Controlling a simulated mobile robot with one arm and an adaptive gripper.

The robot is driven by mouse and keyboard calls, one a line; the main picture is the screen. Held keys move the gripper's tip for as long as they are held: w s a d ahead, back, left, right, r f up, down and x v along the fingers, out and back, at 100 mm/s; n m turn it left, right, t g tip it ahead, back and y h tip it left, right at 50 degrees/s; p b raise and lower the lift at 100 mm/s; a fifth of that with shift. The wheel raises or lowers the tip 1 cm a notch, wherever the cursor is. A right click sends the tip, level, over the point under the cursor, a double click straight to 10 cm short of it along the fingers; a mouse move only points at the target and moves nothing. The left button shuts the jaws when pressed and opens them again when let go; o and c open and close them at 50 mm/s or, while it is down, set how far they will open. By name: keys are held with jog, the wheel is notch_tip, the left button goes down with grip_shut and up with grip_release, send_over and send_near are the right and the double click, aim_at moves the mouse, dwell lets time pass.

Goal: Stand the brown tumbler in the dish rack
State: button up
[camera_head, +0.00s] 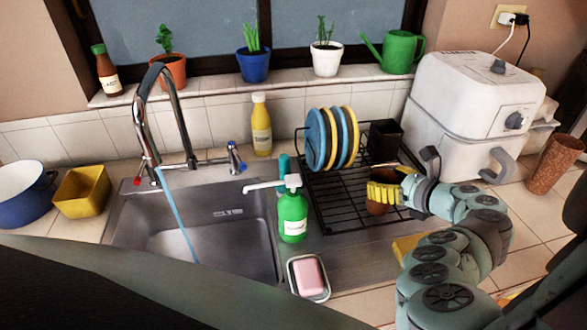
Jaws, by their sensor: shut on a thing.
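My gripper (398,187) is over the right part of the black wire dish rack (345,215). It is shut on a brown rounded thing, which looks like the brown tumbler (378,208). A yellow ribbed piece at my gripper and the grey finger hide much of it. I cannot tell its tilt, or whether it touches the rack wires. Blue and yellow plates (318,140) stand upright in the rack's back left. A dark square cup (385,141) is at its back right.
A green soap bottle (292,215) and a soap dish (309,278) stand left of the rack, by the sink (215,235). A white air fryer (470,105) is close behind my arm. A tall reddish-brown textured vessel (553,165) stands far right. The rack's front left is clear.

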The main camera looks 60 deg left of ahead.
jog(key=o, duration=1.2)
jog(key=shift+f, duration=0.1)
jog(key=shift+o, duration=0.2)
jog(key=shift+r, duration=0.2)
jog(key=shift+d+r, duration=0.1)
jog(key=shift+d, duration=0.3)
jog(key=p+v, duration=0.4)
jog(key=v, duration=0.7)
